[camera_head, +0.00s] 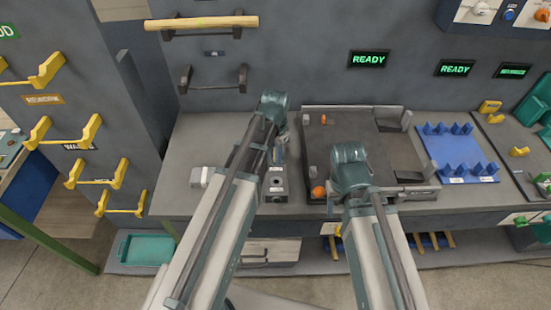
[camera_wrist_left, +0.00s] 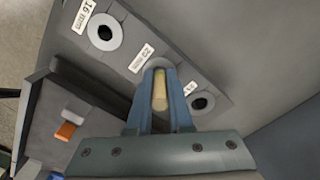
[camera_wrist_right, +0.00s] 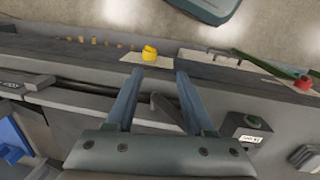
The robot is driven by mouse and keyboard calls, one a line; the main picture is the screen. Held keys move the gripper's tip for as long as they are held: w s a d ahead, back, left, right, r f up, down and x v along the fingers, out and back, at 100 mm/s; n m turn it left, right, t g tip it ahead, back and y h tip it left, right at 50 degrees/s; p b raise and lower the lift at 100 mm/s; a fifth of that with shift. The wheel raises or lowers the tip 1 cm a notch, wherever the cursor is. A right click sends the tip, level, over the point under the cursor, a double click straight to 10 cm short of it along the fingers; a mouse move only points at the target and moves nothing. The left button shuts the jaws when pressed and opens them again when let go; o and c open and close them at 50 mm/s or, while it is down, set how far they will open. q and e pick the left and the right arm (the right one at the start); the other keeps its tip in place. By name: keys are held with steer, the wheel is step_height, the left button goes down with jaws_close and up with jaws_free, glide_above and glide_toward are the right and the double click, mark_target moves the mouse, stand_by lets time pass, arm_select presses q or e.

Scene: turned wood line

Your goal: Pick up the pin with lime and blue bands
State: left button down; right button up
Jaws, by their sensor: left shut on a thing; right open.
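My left gripper (camera_wrist_left: 160,95) is shut on a pale wooden pin (camera_wrist_left: 159,92), seen nearly end-on between the blue fingers. In the head view the left gripper (camera_head: 279,152) is just behind the same block (camera_head: 277,197). My right gripper (camera_wrist_right: 154,88) is open with nothing between its fingers.
A dark tray (camera_head: 345,125) with orange pieces (camera_head: 318,191) lies right of the block. A blue rack (camera_head: 468,165) stands further right. A white-grey item (camera_head: 199,177) sits left on the bench. A wooden rod (camera_head: 200,22) rests on wall hooks. Bare bench (camera_head: 190,140) is free at left.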

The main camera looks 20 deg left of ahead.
arm_select(q)
steer(key=shift+r, duration=0.15)
arm_select(e)
steer(key=shift+r, duration=0.1)
arm_select(q)
step_height(320, 180, up, 10)
steer(key=p, duration=1)
arm_select(e)
step_height(320, 180, up, 10)
arm_select(q)
steer(key=shift+f, duration=0.2)
